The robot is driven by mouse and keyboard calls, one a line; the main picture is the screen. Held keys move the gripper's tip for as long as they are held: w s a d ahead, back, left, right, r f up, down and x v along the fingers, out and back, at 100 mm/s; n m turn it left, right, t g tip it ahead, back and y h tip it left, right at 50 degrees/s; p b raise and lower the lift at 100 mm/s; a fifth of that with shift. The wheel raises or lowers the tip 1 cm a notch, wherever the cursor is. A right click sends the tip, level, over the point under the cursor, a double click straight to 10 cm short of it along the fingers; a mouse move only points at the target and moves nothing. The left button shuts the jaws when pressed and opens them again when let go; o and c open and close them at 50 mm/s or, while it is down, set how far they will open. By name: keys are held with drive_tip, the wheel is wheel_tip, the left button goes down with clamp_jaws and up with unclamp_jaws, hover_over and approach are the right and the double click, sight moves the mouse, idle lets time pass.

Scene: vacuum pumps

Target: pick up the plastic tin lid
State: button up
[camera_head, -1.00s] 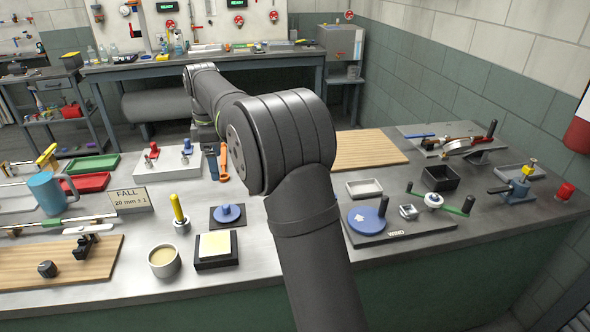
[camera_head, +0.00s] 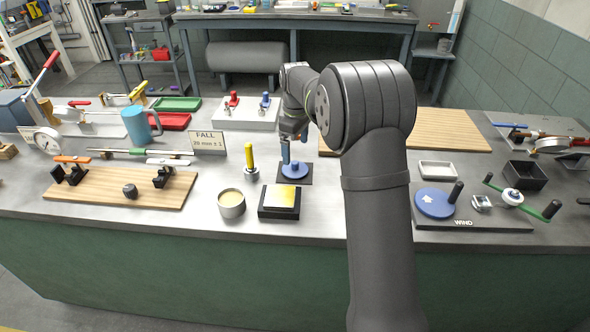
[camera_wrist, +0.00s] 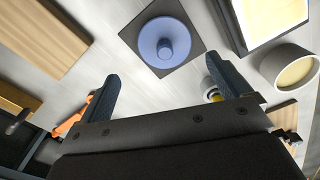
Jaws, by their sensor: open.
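A blue round disc with a central knob, which looks like the plastic tin lid (camera_head: 294,169), lies on a dark square pad (camera_head: 304,181). In the wrist view the lid (camera_wrist: 165,42) sits flat on its pad (camera_wrist: 188,17), ahead of and roughly between my fingers. My gripper (camera_head: 291,153) points down just behind or above the lid in the head view. In the wrist view my gripper (camera_wrist: 163,72) is open, its two dark fingers spread wide with nothing between them. The exact height over the lid cannot be told.
A round tin (camera_head: 231,205) with a cream top, a black block with a yellow top (camera_head: 279,200) and a yellow-handled tool (camera_head: 250,162) stand close to the lid. A wooden board (camera_head: 120,190) lies left. A crank board (camera_head: 470,222) is right.

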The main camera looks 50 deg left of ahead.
sight(295, 162)
drive_tip(key=shift+s+d+f, duration=0.15)
drive_tip(key=shift+s+f, duration=0.05)
drive_tip(key=shift+f, duration=1.4)
drive_tip(key=shift+s+d+f, duration=0.1)
drive_tip(key=shift+s+f, duration=0.05)
drive_tip(key=shift+f, duration=1.4)
drive_tip(key=shift+c, duration=0.2)
drive_tip(key=c, duration=1)
